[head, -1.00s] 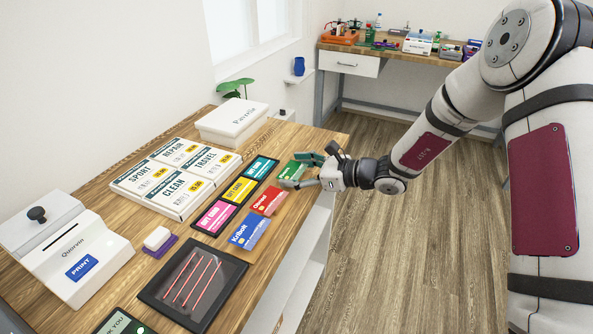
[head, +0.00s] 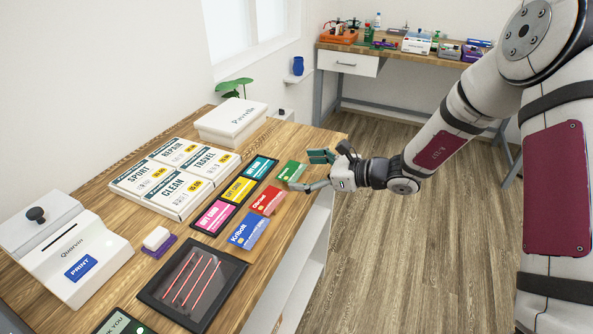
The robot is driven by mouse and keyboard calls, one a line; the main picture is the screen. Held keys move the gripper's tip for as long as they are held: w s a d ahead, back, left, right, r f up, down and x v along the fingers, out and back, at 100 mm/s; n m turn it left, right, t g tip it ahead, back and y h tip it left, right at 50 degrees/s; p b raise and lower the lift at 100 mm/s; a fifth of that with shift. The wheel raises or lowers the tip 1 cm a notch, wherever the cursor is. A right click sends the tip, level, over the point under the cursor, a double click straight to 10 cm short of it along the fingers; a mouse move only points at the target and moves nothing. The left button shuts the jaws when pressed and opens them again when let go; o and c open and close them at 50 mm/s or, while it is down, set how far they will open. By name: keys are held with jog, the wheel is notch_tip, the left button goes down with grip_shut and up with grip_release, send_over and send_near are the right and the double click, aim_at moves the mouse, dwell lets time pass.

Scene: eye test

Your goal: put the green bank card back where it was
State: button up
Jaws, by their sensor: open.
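The green bank card (head: 291,171) lies on the wooden table near its right edge. It is at the far end of a row with the red card (head: 267,201) and the blue card (head: 248,231). My gripper (head: 306,171) is open and empty at the card's right side, its fingers spread apart. The lower fingertip is close to the card's near right corner; I cannot tell whether it touches.
Left of the cards is a dark holder with pink (head: 215,217), yellow (head: 239,190) and teal (head: 260,167) gift cards. A dark tray (head: 153,297) with red-striped strips, a white printer box (head: 62,252) and a lidded box (head: 230,118) also stand on the table. Open floor lies to the right.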

jog(key=v, duration=0.9)
jog(key=s+r+n+g+h, duration=0.3)
jog(key=s+r+n, duration=0.25)
jog(key=s, duration=0.35)
jog(key=s+r+n+g+h, duration=0.2)
jog(key=s+r+n, duration=0.3)
jog(key=s+n, duration=0.3)
jog(key=s+d+r+n+t+h, duration=0.3)
jog(key=s+d+n+h, duration=0.5)
jog(key=s+d, duration=0.5)
jog(key=s+r, duration=0.1)
jog(key=s, duration=0.2)
jog(key=shift+s+d+h, duration=0.15)
jog(key=shift+d+h, duration=0.15)
jog(key=shift+d, duration=0.1)
jog(key=shift+s+r+t+p, duration=0.15)
jog(key=shift+r+t+p, duration=0.35)
jog(key=shift+r+p, duration=0.95)
jog(key=shift+r, duration=0.1)
